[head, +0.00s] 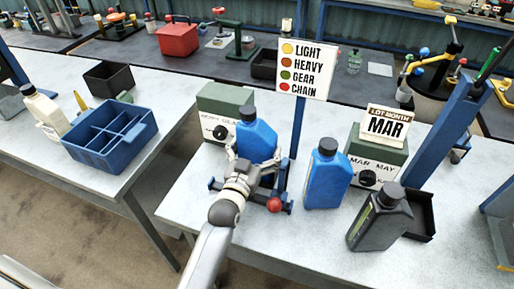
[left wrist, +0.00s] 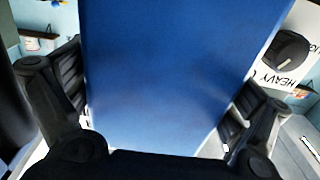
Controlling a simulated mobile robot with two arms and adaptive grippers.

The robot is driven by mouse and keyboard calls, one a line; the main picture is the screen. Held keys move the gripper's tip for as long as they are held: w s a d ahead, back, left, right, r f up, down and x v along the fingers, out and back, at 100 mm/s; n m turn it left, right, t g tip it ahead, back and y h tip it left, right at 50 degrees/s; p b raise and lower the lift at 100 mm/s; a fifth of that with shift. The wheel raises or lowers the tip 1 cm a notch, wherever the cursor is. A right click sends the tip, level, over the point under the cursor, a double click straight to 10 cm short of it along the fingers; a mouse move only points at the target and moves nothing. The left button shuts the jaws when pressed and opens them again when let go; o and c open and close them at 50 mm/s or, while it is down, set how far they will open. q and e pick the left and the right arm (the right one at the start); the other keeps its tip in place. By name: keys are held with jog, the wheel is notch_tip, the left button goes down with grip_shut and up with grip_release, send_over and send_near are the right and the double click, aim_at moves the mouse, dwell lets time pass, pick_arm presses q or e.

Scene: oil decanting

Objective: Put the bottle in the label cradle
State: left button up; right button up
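A blue bottle with a black cap (head: 257,138) stands upright at the blue cradle (head: 285,180), which has a red knob (head: 274,205). My left gripper (head: 252,160) has its fingers on both sides of this bottle, low on its body. In the left wrist view the blue bottle (left wrist: 175,70) fills the space between the finger pads, which appear to touch it. The arm hides the bottle's base and part of the cradle, so I cannot tell whether it is seated. My right gripper is not in view.
A second blue bottle (head: 327,178) and a dark grey bottle (head: 380,218) stand to the right. Green label boxes (head: 222,100) (head: 378,155) stand behind. A sign (head: 304,70) rises on a blue post behind the cradle. A blue divided crate (head: 110,140) is on the left table.

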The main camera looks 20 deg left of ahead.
pick_arm(q)
jog(key=shift+r, duration=0.15)
jog(key=shift+s, duration=0.25)
jog(key=s+b, duration=0.2)
jog(key=s, duration=0.9)
jog(key=shift+s+a, duration=0.25)
jog(key=shift+s, duration=0.05)
